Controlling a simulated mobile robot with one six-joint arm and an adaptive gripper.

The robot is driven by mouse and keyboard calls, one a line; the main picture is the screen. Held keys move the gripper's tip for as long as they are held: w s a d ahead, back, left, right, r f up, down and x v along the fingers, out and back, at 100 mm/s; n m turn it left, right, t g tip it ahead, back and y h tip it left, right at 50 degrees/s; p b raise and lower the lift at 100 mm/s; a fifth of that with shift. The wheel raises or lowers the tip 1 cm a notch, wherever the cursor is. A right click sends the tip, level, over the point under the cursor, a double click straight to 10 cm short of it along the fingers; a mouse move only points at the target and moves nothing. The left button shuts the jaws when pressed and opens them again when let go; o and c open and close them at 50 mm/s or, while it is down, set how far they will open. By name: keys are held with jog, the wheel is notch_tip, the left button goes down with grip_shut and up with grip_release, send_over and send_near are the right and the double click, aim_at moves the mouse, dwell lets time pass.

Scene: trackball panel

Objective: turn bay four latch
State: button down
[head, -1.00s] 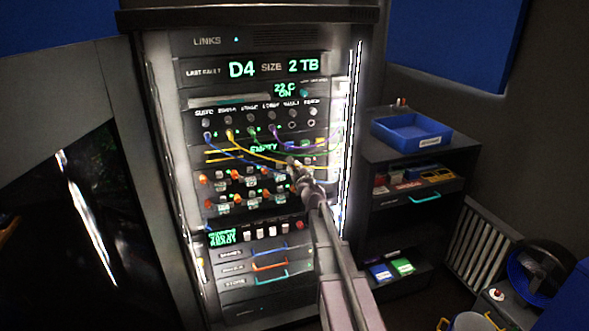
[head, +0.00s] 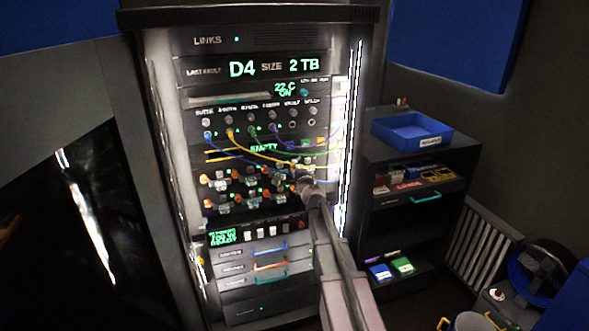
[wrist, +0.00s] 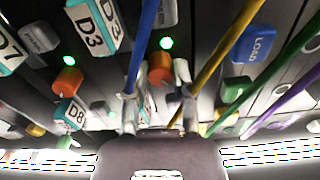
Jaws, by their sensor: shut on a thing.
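My gripper (head: 298,173) reaches the right end of the upper bay row on the rack. In the wrist view my gripper (wrist: 158,84) has a finger on each side of an orange latch (wrist: 160,68) and is shut on it. A label partly hidden behind the fingers sits just below this latch; its place in the row beside the D3 label (wrist: 95,25) fits bay four. The D8 label (wrist: 70,113) and its own orange latch (wrist: 68,80) are to the left. How far the held latch is turned is hard to tell. The rack display (head: 242,69) reads D4.
Blue (wrist: 143,50), yellow (wrist: 225,45), green and purple cables (wrist: 285,100) hang close around my gripper. A blue LOAD button (wrist: 262,44) is to the right in the wrist view. A shelf with a blue tray (head: 411,132) stands right of the rack.

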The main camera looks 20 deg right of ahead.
jog(key=shift+w+n, duration=0.15)
jog(key=shift+n, duration=0.45)
jog(key=shift+c, duration=2.4)
grip_release()
jog(key=s, duration=1.2)
jog(key=shift+s+a+n, duration=0.1)
jog(key=shift+a+n, duration=0.05)
jog(key=shift+n, duration=0.15)
